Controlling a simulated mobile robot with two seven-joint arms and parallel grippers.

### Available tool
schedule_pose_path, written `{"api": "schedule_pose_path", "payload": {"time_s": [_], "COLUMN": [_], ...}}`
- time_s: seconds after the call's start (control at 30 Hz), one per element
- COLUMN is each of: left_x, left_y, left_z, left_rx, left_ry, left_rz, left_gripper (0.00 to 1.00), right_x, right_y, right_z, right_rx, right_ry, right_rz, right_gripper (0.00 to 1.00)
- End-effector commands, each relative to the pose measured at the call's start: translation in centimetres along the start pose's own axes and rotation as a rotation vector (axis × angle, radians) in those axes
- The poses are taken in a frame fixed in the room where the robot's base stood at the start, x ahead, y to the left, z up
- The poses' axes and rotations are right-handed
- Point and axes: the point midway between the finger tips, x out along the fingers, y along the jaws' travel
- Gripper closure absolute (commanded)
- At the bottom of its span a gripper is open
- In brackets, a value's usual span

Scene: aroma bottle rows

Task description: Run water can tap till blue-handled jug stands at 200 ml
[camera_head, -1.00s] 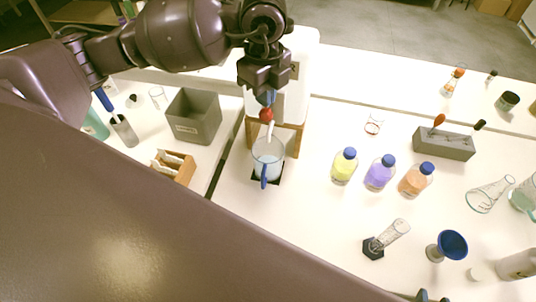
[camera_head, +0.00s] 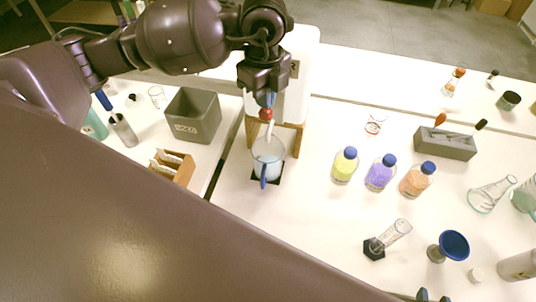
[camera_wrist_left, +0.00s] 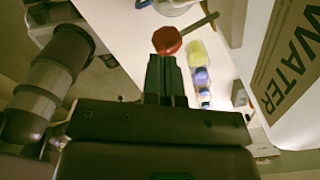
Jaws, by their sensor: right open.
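The white water can (camera_head: 297,95) stands on a wooden stand, and "WATER" is printed on it in the left wrist view (camera_wrist_left: 290,65). Its tap has a red knob (camera_head: 266,114), seen close up in the left wrist view (camera_wrist_left: 167,40). The clear blue-handled jug (camera_head: 268,152) stands upright under the spout on a dark pad, holding pale blue water. Its graduation marks are too small to read. My left gripper (camera_head: 267,98) has its fingers together with tips at the red knob; the knob lies beyond them. My right gripper (camera_head: 433,297) is open, barely showing at the bottom edge.
Yellow (camera_head: 344,165), purple (camera_head: 380,172) and orange (camera_head: 416,179) bottles stand right of the jug. A grey bin (camera_head: 194,128) and wooden rack (camera_head: 173,172) are at left. A measuring cylinder (camera_head: 395,233) and blue funnel (camera_head: 454,245) stand at front right.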

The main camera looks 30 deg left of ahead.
Motion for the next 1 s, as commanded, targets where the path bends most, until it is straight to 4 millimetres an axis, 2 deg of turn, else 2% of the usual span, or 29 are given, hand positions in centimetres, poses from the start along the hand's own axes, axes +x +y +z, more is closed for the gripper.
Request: {"api": "schedule_pose_path", "payload": {"time_s": [0.47,1.0], "left_x": [0.8,1.7], "left_y": [0.0,0.0], "left_z": [0.0,0.0], "left_rx": [0.000,0.000], "left_ry": [0.000,0.000], "left_rz": [0.001,0.001], "left_gripper": [1.00,1.00], "right_x": [-0.3,0.4], "right_y": [0.0,-0.1], "right_z": [1.4,1.2], "right_rx": [0.002,-0.001], "right_ry": [-0.020,-0.008], "right_rz": [0.003,0.000], "right_gripper": [0.57,0.57]}}
